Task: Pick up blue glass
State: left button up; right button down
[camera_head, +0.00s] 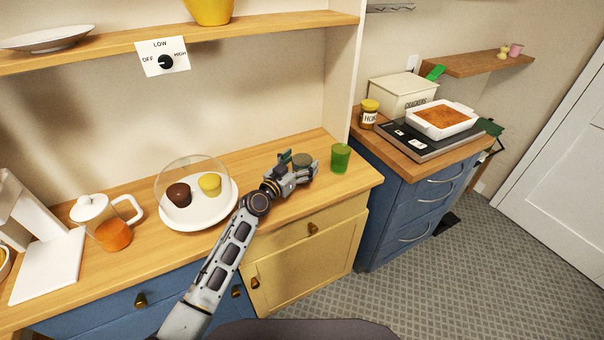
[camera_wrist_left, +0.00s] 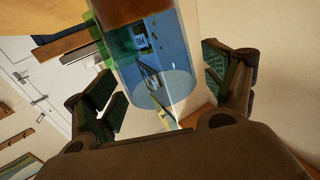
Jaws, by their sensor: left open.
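The blue glass (camera_wrist_left: 165,75) is see-through and fills the middle of the left wrist view, between the fingers of my left gripper. My left gripper (camera_head: 299,166) is open at the right part of the wooden counter. In the head view a round, dull greenish shape (camera_head: 302,159) shows between the fingers; it seems to be the glass, partly hidden by the gripper. Whether a finger touches the glass I cannot tell. A green glass (camera_head: 341,158) stands just right of the gripper. My right gripper is not in view.
A domed plate (camera_head: 225,214) with two muffins stands left of the gripper. A glass pitcher (camera_head: 113,234) with orange drink is further left. The counter's right end (camera_head: 362,180) lies just past the green glass. A shelf (camera_head: 260,31) runs above.

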pick_arm(q)
jog(key=shift+w+d, duration=0.25)
jog(key=shift+w, duration=0.05)
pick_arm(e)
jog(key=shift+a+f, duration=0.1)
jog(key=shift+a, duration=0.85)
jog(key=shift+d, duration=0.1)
pick_arm(q)
jog(key=c, duration=1.7)
jog(key=shift+o, duration=0.2)
jog(key=shift+r, duration=0.1)
